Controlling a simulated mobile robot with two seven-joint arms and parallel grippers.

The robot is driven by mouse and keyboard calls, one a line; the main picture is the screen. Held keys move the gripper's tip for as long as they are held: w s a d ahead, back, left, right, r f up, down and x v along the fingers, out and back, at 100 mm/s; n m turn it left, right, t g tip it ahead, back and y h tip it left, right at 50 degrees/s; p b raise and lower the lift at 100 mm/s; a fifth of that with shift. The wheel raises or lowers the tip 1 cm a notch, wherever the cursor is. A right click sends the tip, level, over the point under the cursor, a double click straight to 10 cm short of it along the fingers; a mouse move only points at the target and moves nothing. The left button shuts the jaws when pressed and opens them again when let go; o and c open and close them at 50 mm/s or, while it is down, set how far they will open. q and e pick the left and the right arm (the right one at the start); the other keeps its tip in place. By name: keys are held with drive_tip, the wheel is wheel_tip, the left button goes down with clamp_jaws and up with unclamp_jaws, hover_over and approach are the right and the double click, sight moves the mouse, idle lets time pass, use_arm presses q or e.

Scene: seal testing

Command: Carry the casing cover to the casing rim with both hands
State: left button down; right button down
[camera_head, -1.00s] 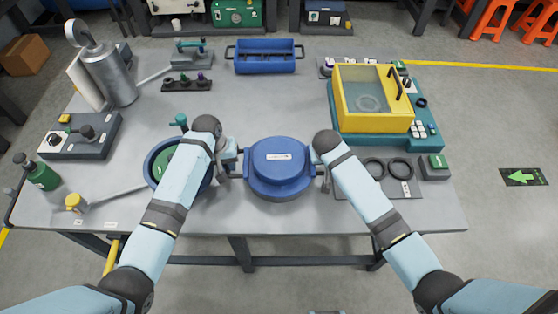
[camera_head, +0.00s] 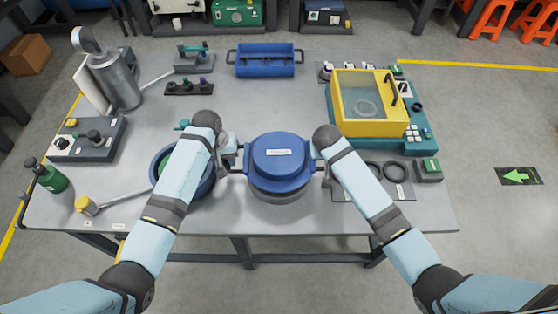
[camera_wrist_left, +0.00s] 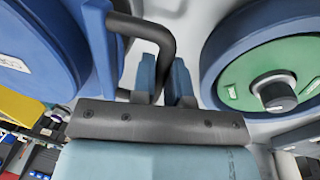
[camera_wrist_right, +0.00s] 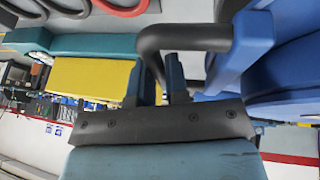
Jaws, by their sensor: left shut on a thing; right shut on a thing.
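The casing cover (camera_head: 278,155) is blue and round, with a white label and a bar handle on each side. It is level above a grey round body (camera_head: 279,193); whether they touch is hard to see. My left gripper (camera_head: 232,158) is shut on its left handle, dark in the left wrist view (camera_wrist_left: 152,32). My right gripper (camera_head: 322,170) is shut on the right handle, which also shows in the right wrist view (camera_wrist_right: 185,38). A round blue casing (camera_head: 207,185) with a green inside stands left of the cover, partly hidden by my left arm.
A yellow-framed box (camera_head: 370,128) on a teal base stands at the right, with dark rings (camera_head: 395,173) in front of it. A blue tray (camera_head: 265,67) and a small rack (camera_head: 189,88) lie at the back. The table between them and the cover is clear.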

use_arm(q)
drive_tip(key=shift+r, duration=0.25)
use_arm(e)
drive_tip(key=shift+r, duration=0.25)
idle(0.4)
